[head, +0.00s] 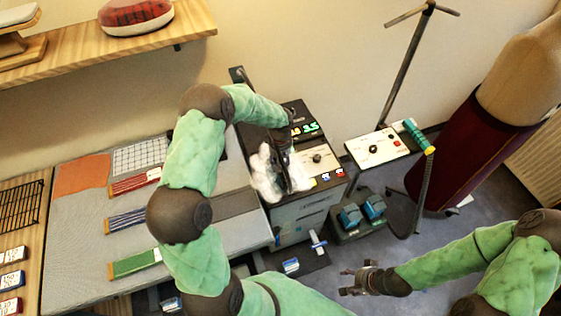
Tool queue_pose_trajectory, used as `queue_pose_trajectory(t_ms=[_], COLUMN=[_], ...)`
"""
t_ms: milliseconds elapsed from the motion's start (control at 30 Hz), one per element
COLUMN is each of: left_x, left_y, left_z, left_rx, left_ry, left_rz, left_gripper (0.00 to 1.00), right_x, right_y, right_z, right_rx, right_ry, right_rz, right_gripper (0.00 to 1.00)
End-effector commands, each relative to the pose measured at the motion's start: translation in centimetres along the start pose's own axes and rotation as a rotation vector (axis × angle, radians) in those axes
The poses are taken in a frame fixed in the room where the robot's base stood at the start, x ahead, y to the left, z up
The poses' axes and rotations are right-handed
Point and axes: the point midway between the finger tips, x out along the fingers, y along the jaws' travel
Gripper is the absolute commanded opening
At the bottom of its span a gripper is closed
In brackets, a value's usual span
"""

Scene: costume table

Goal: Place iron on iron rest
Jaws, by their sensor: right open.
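My left arm reaches over the table to the dark-topped cabinet (296,208), and its gripper (290,178) points down there, dark against dark. A white, puffy-looking shape with dark parts (264,172) lies around and under this gripper; it may be the iron, but its outline is largely covered. I cannot tell whether the fingers are closed on it. I cannot pick out the iron rest clearly; the cabinet top is partly hidden by my left arm. My right gripper (358,281) is open and empty, low over the floor and well apart from the cabinet.
The grey table (75,235) holds an orange cloth (84,174), a white grid (140,156) and striped bundles. A white control panel (384,147) with a teal roll stands right of the cabinet. Blue pedals (362,212), a stand (408,70) and a dress form (470,150) are beyond.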

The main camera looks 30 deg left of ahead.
Motion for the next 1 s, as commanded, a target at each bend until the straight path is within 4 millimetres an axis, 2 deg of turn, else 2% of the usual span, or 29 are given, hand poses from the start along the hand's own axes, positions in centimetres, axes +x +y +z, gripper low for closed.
queue_pose_trajectory(t_ms=[267, 300, 333, 367, 767, 867, 1000], left_x=[0.1, 0.2, 0.2, 0.2, -0.1, -1.1, -3.6], left_y=[0.1, 0.0, 0.0, 0.0, 0.0, 0.1, 0.1], left_z=[-0.1, 0.0, 0.0, 0.0, 0.0, -0.1, -0.1], left_rx=[-0.001, 0.0, 0.0, 0.0, 0.0, 0.0, 0.0], left_ry=[0.004, 0.0, 0.0, 0.0, 0.0, 0.003, 0.004], left_rz=[0.002, 0.0, 0.0, 0.0, 0.0, 0.002, 0.003], left_gripper=[0.0, 0.54, 0.62, 0.66, 0.66, 0.66, 0.66], right_x=[0.4, 0.3, 0.3, 0.3, 0.0, 0.0, 0.0], right_y=[0.1, 0.1, 0.1, 0.1, 0.0, 0.0, 0.0], right_z=[0.0, 0.0, 0.0, 0.0, 0.0, 0.0, 0.0], right_rx=[0.0, 0.0, 0.0, 0.0, 0.0, 0.0, 0.0], right_ry=[0.0, 0.0, 0.0, 0.0, 0.0, 0.0, 0.0], right_rz=[0.0, 0.0, 0.0, 0.0, 0.0, 0.0, 0.0], right_gripper=[0.54, 0.54, 0.54, 0.54, 0.54, 0.54, 0.54])
